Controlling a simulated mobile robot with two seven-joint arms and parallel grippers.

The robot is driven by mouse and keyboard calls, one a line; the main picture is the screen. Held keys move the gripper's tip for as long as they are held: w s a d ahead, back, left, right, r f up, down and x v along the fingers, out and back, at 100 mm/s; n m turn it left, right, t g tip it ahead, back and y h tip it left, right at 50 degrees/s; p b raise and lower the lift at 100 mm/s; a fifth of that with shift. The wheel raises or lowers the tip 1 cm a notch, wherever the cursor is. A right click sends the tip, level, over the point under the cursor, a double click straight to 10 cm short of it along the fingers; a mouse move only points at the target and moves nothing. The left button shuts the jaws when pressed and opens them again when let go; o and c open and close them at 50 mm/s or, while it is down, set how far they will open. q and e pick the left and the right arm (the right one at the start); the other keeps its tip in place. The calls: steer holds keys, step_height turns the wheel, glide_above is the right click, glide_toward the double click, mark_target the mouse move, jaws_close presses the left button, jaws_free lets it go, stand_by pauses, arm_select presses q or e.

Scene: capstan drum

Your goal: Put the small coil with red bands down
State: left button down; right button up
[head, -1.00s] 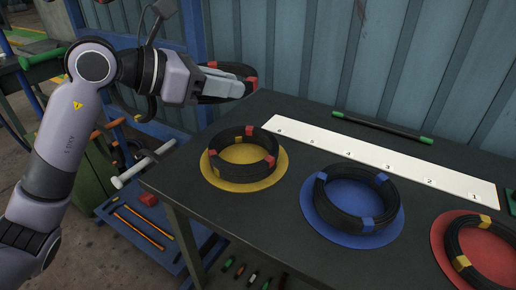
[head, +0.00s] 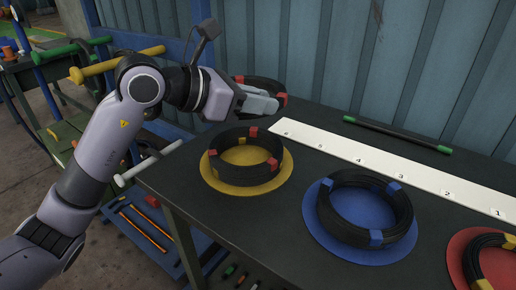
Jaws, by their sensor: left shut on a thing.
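My left gripper (head: 268,103) is shut on a small black coil with red bands (head: 262,82). It holds the coil in the air, above and behind the yellow disc as seen in the head view. The gripper's fingers hide part of the coil. A larger black coil with red bands (head: 228,178) lies on the yellow disc (head: 285,181) near the table's left end. My right gripper is not in view.
On the dark table (head: 300,117) a blue disc (head: 312,232) bears a coil with blue bands (head: 345,232). A red disc (head: 457,245) bears a coil with yellow bands (head: 482,282). A white numbered strip (head: 400,172) and a green-ended bar (head: 395,134) lie behind.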

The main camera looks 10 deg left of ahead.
arm_select(q)
glide_above(259, 166)
step_height(259, 166, down, 10)
steer(key=shift+a+r+b, duration=0.1)
steer(key=shift+r+b, duration=0.05)
steer(key=shift+b, duration=0.2)
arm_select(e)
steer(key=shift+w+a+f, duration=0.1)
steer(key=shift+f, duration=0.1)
arm_select(q)
steer(key=shift+f+b, duration=0.5)
steer(key=shift+f, duration=0.1)
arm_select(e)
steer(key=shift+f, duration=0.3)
arm_select(q)
steer(key=c, duration=1)
jaws_free()
steer(key=shift+f, duration=0.1)
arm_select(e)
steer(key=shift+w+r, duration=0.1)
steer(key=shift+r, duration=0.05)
arm_select(q)
steer(key=shift+o, duration=0.2)
